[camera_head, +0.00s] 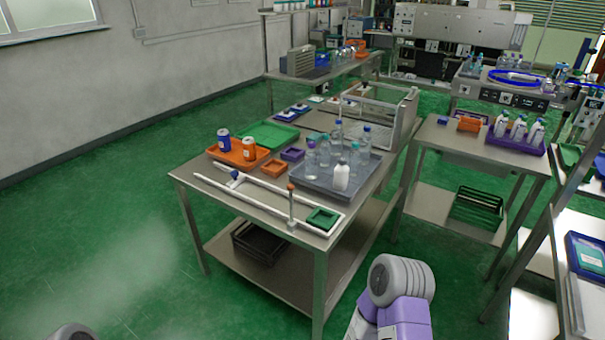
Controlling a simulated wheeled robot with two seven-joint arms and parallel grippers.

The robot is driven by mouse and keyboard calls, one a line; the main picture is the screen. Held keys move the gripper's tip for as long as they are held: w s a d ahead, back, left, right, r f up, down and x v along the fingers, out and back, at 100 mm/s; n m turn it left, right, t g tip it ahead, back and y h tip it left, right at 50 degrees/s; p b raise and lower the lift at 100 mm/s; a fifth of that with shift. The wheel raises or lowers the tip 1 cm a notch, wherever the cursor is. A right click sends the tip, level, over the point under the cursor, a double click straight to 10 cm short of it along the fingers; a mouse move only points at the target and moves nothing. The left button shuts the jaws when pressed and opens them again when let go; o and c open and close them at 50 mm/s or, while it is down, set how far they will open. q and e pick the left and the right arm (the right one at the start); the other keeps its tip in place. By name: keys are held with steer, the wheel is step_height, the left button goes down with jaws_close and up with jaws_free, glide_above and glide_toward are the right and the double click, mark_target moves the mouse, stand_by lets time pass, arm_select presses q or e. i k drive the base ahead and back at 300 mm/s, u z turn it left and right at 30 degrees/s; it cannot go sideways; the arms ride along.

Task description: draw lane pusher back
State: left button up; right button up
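A white-railed lane (265,185) runs along the near edge of the steel table. A small dark-blue knobbed piece (234,175) sits at its left end and looks like the lane pusher, though it is too small to be sure. An upright post with an orange-brown top (291,205) stands near the lane's right part. A green square tray (322,218) lies at the lane's right end. Neither gripper shows. Only a rounded grey part of mine at the lower left and a grey and purple part of my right arm at the bottom show, both apart from the table.
An orange tray (238,153) with two blue-and-white containers lies behind the lane. A grey tray (325,180) holds several bottles. A green tray (267,135) lies farther back. A side table (480,160) stands to the right. The floor left of the table is clear.

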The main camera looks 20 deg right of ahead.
mark_target(237, 179)
steer(key=u, duration=0.95)
steer(key=k, duration=1.3)
steer(key=u, duration=0.85)
steer(key=i, duration=1.25)
steer(key=z, duration=0.6)
steer(key=i, duration=2)
steer(key=z, duration=1.65)
steer(key=i, duration=1.05)
steer(key=z, duration=1.25)
